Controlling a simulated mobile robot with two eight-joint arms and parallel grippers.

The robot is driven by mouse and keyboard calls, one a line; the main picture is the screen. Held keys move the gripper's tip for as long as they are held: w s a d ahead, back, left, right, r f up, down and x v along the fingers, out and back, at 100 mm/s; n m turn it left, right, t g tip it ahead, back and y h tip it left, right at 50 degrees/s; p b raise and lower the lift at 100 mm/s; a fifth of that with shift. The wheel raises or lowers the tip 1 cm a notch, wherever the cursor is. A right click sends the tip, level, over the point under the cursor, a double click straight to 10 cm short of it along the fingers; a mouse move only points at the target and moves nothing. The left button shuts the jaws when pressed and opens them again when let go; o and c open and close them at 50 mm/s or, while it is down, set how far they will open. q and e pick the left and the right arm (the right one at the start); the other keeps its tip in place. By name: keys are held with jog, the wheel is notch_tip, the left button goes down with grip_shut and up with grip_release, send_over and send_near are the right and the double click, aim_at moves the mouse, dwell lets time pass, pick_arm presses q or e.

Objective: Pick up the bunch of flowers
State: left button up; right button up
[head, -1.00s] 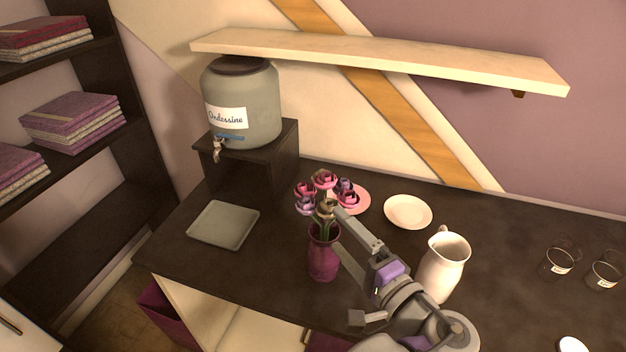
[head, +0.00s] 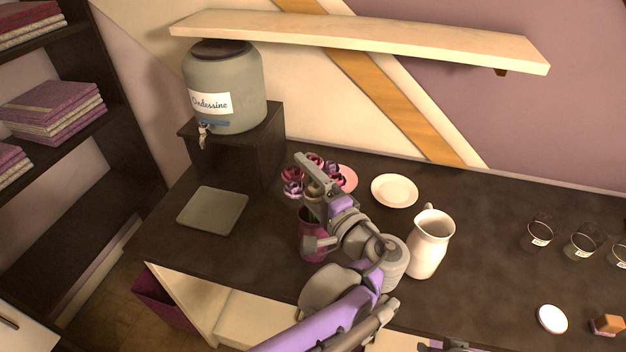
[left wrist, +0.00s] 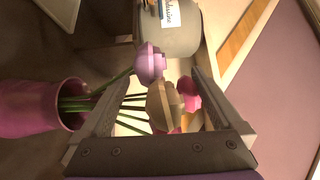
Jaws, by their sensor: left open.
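The bunch of flowers (head: 293,188), pink, purple and tan blooms on green stems, stands in a magenta vase (head: 306,227) on the dark counter. My left gripper (head: 313,205) is at the bunch and hides part of the blooms, the stems and the vase. In the left wrist view, my left gripper (left wrist: 163,75) is open, and several blooms (left wrist: 150,63) show between and just beyond its fingers. The vase (left wrist: 35,108) lies to the left there, outside the fingers.
A white pitcher (head: 430,243) stands right of my left arm. A white plate (head: 394,190) and a pink plate (head: 348,178) lie behind. A grey tray (head: 213,210) lies left, below a dispenser (head: 228,90) on a dark stand. Glasses (head: 541,232) stand at the right.

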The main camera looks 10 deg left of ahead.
pick_arm(q)
jog(key=shift+w+a, duration=0.1)
jog(key=shift+a, duration=0.05)
jog(key=shift+c, duration=1.1)
jog(key=c, duration=0.9)
